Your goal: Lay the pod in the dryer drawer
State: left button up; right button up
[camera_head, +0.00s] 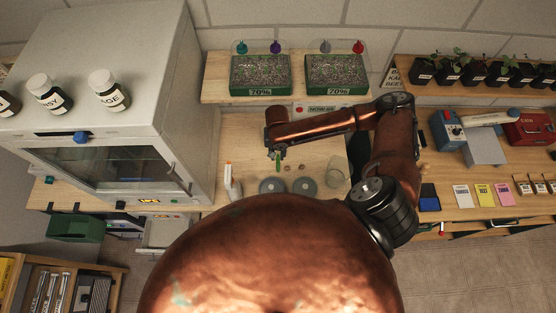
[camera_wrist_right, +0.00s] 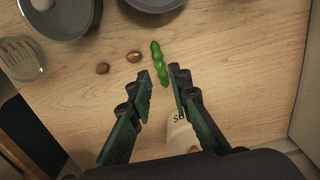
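The green pod (camera_wrist_right: 159,62) lies on the wooden bench in the right wrist view. Its near end lies between the fingertips of my right gripper (camera_wrist_right: 162,76), which are spread with a gap on both sides. In the head view the pod (camera_head: 278,166) shows just below my right gripper (camera_head: 278,153). The white dryer (camera_head: 95,95) stands at the left with a glass front. A pale drawer-like part (camera_head: 160,236) sticks out low beside the bench; I cannot tell whether it is the dryer drawer. My left gripper is not in view.
Two brown seeds (camera_wrist_right: 135,56) (camera_wrist_right: 102,68) lie beside the pod. Two grey dishes (camera_head: 272,186) (camera_head: 304,187) and a glass beaker (camera_head: 335,178) stand nearby. A pale labelled packet (camera_wrist_right: 181,135) is close to the right finger. Seedling trays (camera_head: 260,92) stand on the shelf behind.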

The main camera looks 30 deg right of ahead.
aim_at(278, 164)
jog(key=shift+s+d+f, duration=0.15)
jog(key=shift+d+f, duration=0.1)
jog(key=shift+f, duration=1.25)
jog(key=f+p, duration=0.1)
jog(key=f, duration=0.3)
jog(key=shift+w+f+p, duration=0.1)
jog(key=shift+w+p, duration=0.1)
jog(key=shift+p, duration=0.1)
jog(key=shift+f, duration=0.55)
jog(key=shift+c, duration=0.7)
jog(key=c, duration=0.3)
jog(key=shift+r, duration=0.2)
jog(key=shift+c, duration=0.2)
